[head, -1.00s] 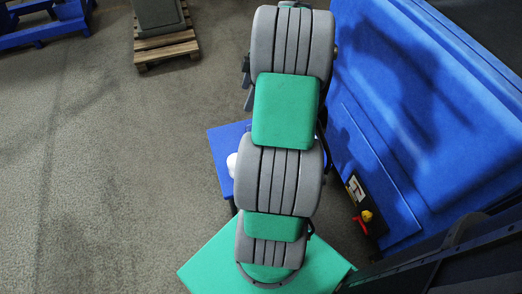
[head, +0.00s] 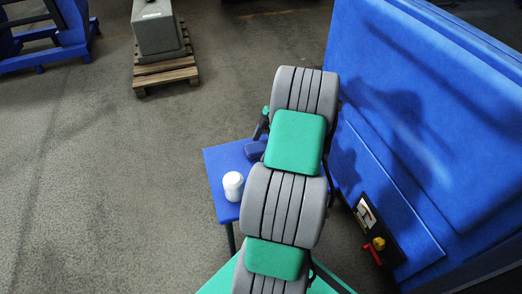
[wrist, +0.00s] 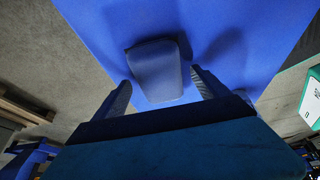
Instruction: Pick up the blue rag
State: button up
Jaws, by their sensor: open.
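The blue rag (wrist: 157,72) is a dark blue, rounded, folded-looking pad on a brighter blue table (wrist: 230,25). In the wrist view it lies just ahead of and between my two fingers. My gripper (wrist: 160,80) is open, with one finger on each side of the rag's near end; I cannot tell whether they touch it. In the head view the rag (head: 256,150) shows in part on the table (head: 214,165), beside my arm. My arm hides part of the table and most of my gripper there.
A white jar (head: 233,185) stands on the table close to my arm. A large blue machine (head: 420,110) with a red and yellow switch (head: 376,247) rises at the right. A grey block on a wooden pallet (head: 165,75) stands behind.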

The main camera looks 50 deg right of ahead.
aim_at(257, 146)
jog(key=shift+f, duration=0.25)
jog(key=c, duration=1.5)
jog(key=shift+o, duration=0.2)
jog(key=shift+r, duration=0.1)
jog(key=shift+r, duration=0.45)
notch_tip(257, 146, up, 3)
jog(key=shift+r+p, duration=0.15)
jog(key=shift+p, duration=1.05)
jog(key=s+a+r+p, duration=0.3)
jog(key=s+a+r, duration=0.4)
jog(key=s, duration=0.5)
notch_tip(257, 146, up, 2)
jog(key=shift+r, duration=0.1)
